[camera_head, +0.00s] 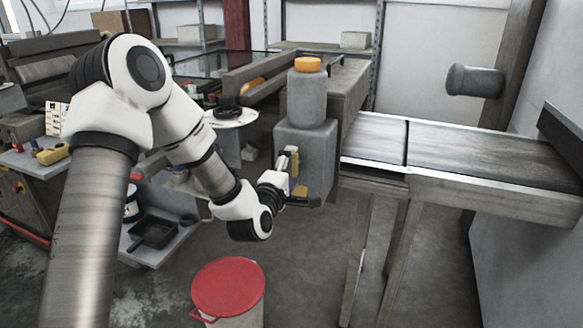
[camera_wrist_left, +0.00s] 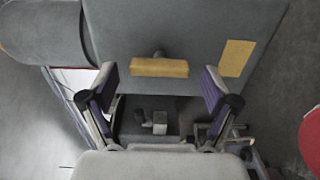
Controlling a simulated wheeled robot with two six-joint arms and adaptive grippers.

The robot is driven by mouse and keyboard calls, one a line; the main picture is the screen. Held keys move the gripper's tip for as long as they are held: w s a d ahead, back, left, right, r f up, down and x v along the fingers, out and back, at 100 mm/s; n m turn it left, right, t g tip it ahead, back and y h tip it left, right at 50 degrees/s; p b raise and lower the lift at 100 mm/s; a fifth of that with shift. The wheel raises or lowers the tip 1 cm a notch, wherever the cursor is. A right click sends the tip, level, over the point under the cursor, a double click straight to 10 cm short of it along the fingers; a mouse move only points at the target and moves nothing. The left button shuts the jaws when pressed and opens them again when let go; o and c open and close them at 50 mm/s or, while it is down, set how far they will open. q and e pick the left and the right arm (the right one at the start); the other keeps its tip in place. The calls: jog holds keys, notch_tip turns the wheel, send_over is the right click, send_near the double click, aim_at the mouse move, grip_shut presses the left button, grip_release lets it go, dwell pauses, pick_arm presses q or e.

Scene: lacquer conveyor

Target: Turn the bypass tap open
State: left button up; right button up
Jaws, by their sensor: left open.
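The bypass tap appears as a yellow bar handle (camera_wrist_left: 160,67) on a short grey stem, on the face of a grey box (camera_head: 318,145). In the left wrist view the bar lies across the picture, between and a little beyond the fingertips. My left gripper (camera_head: 300,177) is open in front of the box; its two fingers also show in the left wrist view (camera_wrist_left: 160,82), apart on either side of the bar, with nothing held. In the head view the gripper partly hides the tap. My right gripper is not in view.
A yellow plate (camera_wrist_left: 236,58) is on the box face beside the tap. A grey tank (camera_head: 307,97) with an orange cap stands on the box. A conveyor (camera_head: 470,150) is at the right, a red-lidded bin (camera_head: 228,287) below, and a cluttered bench at the left.

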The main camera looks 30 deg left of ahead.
pick_arm(q)
jog(key=v, duration=0.7)
